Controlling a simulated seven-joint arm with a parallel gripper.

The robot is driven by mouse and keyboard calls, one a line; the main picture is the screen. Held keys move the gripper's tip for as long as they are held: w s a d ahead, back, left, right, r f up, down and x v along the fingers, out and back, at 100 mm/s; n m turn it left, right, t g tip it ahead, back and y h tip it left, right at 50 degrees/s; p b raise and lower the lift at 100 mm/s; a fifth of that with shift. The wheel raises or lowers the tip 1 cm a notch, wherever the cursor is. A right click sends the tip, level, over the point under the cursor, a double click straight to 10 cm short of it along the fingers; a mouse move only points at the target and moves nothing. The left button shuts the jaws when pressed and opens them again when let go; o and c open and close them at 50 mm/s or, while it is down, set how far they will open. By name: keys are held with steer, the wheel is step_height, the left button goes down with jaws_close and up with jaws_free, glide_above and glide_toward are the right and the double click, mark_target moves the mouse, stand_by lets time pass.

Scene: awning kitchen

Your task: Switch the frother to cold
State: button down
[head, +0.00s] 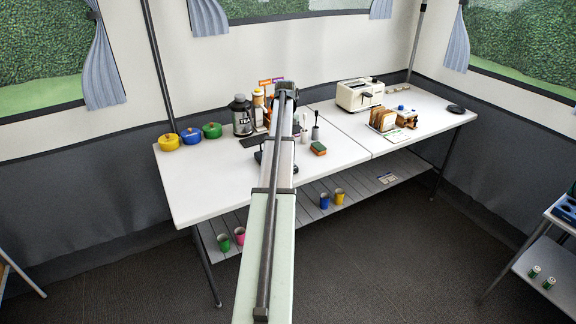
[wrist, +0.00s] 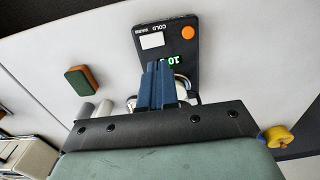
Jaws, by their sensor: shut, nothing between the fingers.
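The frother's dark control panel (wrist: 170,48) shows in the wrist view at the top centre. It bears the words COLD and WARM, a white switch (wrist: 152,41) beside them, an orange button (wrist: 188,33) and green lit digits. I cannot tell which way the switch is set. My gripper (wrist: 158,66) has its blue fingers together and empty, over the panel's near part beside the digits; contact cannot be told. A shiny metal rim (wrist: 184,90) shows partly behind the fingers. In the head view my arm hides most of the frother.
A green and orange sponge (head: 318,149) lies right of my arm on the white table (head: 205,195). A toaster (head: 360,95) and bread rack stand right. The table's front left is clear.

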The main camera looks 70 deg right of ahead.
steer(key=shift+r, duration=1.1)
stand_by(0.6)
